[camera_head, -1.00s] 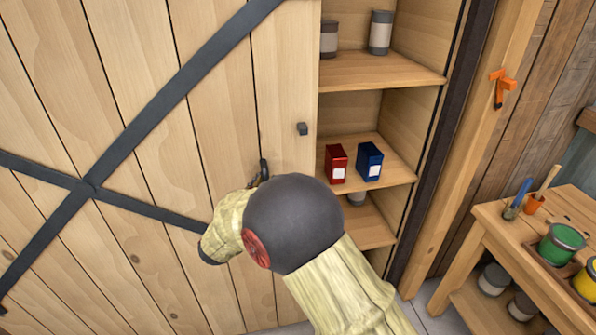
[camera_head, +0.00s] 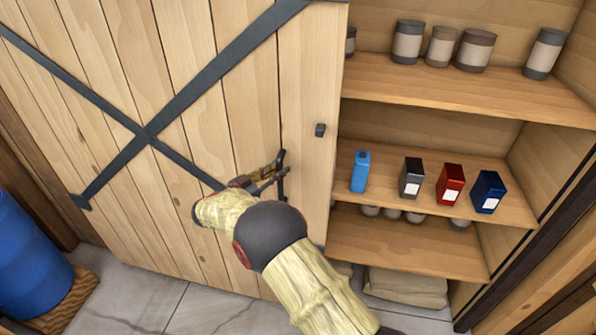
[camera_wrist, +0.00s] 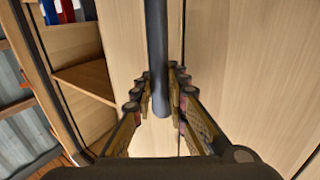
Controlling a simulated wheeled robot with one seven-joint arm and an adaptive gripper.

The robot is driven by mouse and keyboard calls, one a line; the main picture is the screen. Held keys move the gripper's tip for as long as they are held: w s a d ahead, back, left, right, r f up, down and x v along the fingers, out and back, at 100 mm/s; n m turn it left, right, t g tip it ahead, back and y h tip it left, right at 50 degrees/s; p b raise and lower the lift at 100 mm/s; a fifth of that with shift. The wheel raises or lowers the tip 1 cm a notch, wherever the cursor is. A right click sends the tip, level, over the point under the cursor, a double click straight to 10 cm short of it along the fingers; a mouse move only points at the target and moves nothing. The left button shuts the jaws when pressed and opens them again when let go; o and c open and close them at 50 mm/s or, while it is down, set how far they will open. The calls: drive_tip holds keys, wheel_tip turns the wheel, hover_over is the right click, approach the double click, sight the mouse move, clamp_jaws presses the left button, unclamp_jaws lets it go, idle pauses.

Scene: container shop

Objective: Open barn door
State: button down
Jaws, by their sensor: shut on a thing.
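The barn door (camera_head: 180,130) is pale wood planks with a dark metal X brace. It covers the left part of the shelving, and the right part stands uncovered. A dark vertical bar handle (camera_head: 281,172) is on the door near its right edge. My gripper (camera_head: 268,178) is at the handle; in the wrist view its fingers (camera_wrist: 160,95) are on both sides of the dark handle bar (camera_wrist: 156,45), shut on it. A small dark knob (camera_head: 320,130) sits on the door's edge plank above the handle.
Sacks (camera_head: 405,287) lie at the bottom. A blue barrel (camera_head: 25,260) stands on a wooden pallet at the far left. Grey tile floor (camera_head: 140,300) lies between.

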drive_tip(key=shift+w+a, duration=0.15)
drive_tip(key=shift+a, duration=0.55)
drive_tip(key=c, duration=2)
unclamp_jaws()
drive_tip(key=shift+c, duration=0.2)
drive_tip(key=shift+a, duration=0.1)
drive_tip(key=v, duration=1.1)
drive_tip(key=shift+s+a, duration=0.25)
drive_tip(key=shift+a, duration=0.05)
